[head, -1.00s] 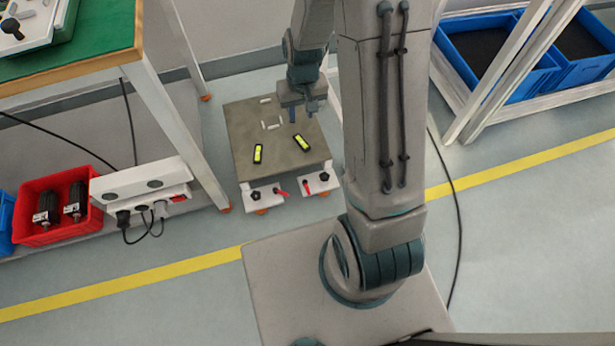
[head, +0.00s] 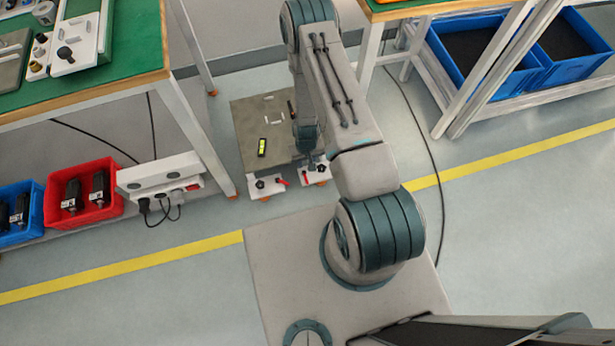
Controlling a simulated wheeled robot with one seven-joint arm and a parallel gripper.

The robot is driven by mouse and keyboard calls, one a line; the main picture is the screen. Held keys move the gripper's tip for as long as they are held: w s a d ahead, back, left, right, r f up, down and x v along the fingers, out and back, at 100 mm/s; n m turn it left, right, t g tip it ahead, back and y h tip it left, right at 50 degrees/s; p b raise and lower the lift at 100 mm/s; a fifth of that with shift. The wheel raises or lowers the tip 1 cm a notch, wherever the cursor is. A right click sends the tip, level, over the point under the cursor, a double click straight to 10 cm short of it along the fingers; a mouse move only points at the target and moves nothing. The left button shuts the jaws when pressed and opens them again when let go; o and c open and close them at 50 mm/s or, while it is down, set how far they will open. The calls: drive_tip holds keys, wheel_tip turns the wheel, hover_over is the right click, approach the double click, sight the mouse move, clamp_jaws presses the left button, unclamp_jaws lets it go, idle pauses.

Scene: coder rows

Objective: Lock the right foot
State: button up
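A low grey platform (head: 250,115) stands on the floor between the benches. At its front are two white foot brackets, a left one (head: 267,187) and a right one (head: 314,177). The left bracket has a black knob (head: 260,184) and a red lever (head: 281,181). A red lever (head: 304,171) also shows on the right bracket, partly covered by my arm's end. My gripper (head: 313,166) points down at the right bracket, at or just above it. Contact and finger opening are too small to tell. A yellow level vial (head: 262,146) lies on the platform; my arm hides the right part of its top.
A green-topped bench (head: 110,45) stands at left, with a white power strip box (head: 160,175) and a red crate (head: 85,215) below it. Blue crates (head: 560,80) sit on a rack at right. A black cable (head: 425,140) runs over the floor. Floor in front of the platform is clear.

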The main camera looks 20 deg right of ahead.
sight(307, 181)
drive_tip(key=f+b, duration=0.1)
drive_tip(key=f, duration=0.3)
drive_tip(key=f+b, duration=0.1)
drive_tip(key=f, duration=0.4)
drive_tip(key=f+b, duration=0.1)
drive_tip(key=f, duration=0.4)
drive_tip(key=shift+s+f+b, duration=0.25)
drive_tip(key=shift+b, duration=0.1)
clamp_jaws()
